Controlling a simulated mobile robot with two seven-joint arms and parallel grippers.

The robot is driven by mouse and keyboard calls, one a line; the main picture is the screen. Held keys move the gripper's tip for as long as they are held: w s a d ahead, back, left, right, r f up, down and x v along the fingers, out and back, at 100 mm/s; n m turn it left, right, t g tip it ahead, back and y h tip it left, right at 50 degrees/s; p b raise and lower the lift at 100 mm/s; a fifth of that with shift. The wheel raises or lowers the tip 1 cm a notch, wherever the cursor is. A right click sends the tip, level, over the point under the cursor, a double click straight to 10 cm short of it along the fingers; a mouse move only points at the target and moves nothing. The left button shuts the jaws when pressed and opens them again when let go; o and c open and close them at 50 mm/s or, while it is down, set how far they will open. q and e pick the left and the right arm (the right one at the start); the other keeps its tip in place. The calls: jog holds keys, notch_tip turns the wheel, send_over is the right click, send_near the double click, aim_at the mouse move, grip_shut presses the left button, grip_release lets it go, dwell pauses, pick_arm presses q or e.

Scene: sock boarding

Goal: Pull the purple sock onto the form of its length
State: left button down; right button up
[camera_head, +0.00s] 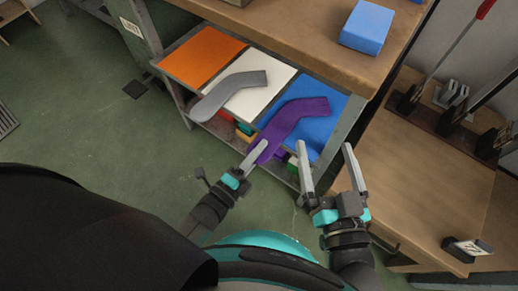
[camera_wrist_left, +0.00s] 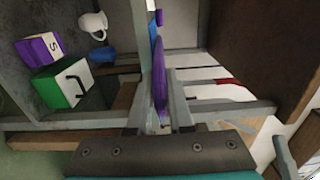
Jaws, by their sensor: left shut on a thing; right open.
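The purple sock (camera_head: 296,117) lies over the blue panel (camera_head: 326,118) of the shelf under the bench. Its near end hangs past the shelf's front edge. My left gripper (camera_head: 257,149) is shut on that near end. In the left wrist view the purple sock (camera_wrist_left: 160,88) stands edge-on between the fingers. My right gripper (camera_head: 324,146) is open and empty, just right of the sock and in front of the blue panel. A grey sock-shaped piece (camera_head: 228,93) lies on the white panel (camera_head: 262,99). I cannot tell whether a form is inside the purple sock.
An orange panel (camera_head: 201,55) is left of the white one. A blue block (camera_head: 367,27) sits on the bench top (camera_head: 300,30). The right table (camera_head: 420,180) carries black stands (camera_head: 452,122) and a small stand (camera_head: 467,249). The left wrist view shows a green block (camera_wrist_left: 64,85) and a white mug (camera_wrist_left: 93,25).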

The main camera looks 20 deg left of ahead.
pick_arm(q)
notch_tip(320, 180, up, 5)
jog(key=p, duration=0.5)
dwell(0.3)
